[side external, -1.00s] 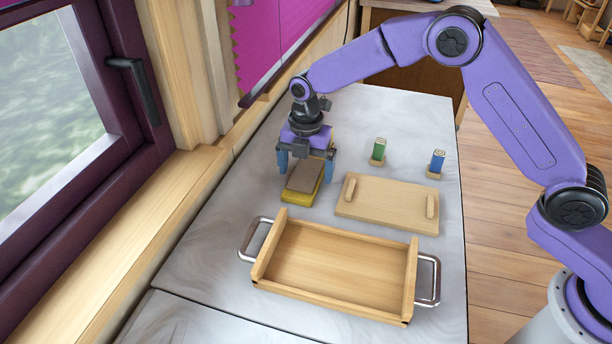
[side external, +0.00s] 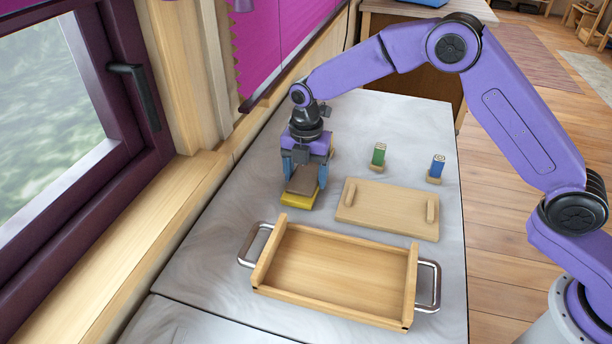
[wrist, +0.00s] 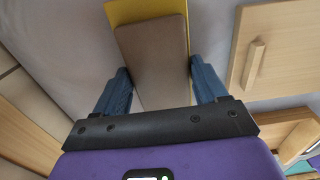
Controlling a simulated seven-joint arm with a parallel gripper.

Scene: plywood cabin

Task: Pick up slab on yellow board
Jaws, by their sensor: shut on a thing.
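The brown slab (side external: 303,181) lies over the yellow board (side external: 298,201) at the left of the grey table. In the wrist view the slab (wrist: 155,48) covers much of the yellow board (wrist: 122,12), whose edges show beyond it. My gripper (side external: 305,172) points down, with one blue finger on each long side of the slab. In the wrist view my gripper (wrist: 163,84) is shut on the slab. I cannot tell whether the slab is clear of the board.
A wooden tray (side external: 330,310) with metal handles stands in front. A light wooden board (side external: 388,205) with two grips lies to the right. A green piece (side external: 379,153) and a blue piece (side external: 437,167) stand upright on small bases behind it. The window wall runs along the left.

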